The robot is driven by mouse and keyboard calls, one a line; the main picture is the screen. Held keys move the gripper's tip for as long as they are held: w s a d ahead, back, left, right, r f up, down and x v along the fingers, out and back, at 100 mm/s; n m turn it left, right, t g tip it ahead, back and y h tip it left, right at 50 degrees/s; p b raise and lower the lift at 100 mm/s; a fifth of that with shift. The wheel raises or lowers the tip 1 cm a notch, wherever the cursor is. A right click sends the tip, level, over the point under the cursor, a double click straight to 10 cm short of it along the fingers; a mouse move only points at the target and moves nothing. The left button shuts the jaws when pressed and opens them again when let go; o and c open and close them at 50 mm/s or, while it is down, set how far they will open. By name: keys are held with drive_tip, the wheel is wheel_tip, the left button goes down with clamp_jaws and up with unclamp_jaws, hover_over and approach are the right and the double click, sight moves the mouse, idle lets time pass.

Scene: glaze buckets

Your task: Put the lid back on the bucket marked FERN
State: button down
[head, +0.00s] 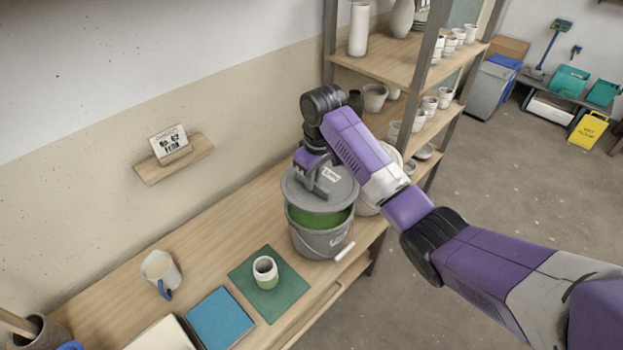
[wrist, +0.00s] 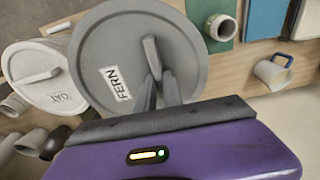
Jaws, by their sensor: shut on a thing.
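The grey round lid (head: 345,190) hangs over the grey bucket (head: 318,243) in the head view. Green glaze (head: 318,219) shows in a gap between the lid and the bucket's near rim. The lid sits toward the back of the opening; the far rim is hidden under it. In the wrist view the same lid (wrist: 100,50) carries a FERN label (wrist: 115,82). My gripper (head: 322,190) is shut on the lid's bar handle (wrist: 151,57), and its fingers (wrist: 158,88) show there too. The bucket's own label is too small to read.
A white lid marked OAT (wrist: 38,75) is beside it, at left in the wrist view. A small jar (head: 265,270) stands on a green mat (head: 285,296). A mug (head: 160,270) and blue tile (head: 219,317) are nearby. A shelf rack (head: 400,65) rises behind.

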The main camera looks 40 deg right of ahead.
sight(312, 194)
drive_tip(key=shift+f+b, duration=2.2)
drive_tip(key=shift+f, duration=0.85)
drive_tip(key=shift+f+p, duration=0.7)
drive_tip(key=shift+f, duration=0.15)
idle(0.9)
drive_tip(key=c, duration=1.4)
unclamp_jaws()
drive_tip(key=shift+o, duration=0.3)
drive_tip(key=o, duration=0.4)
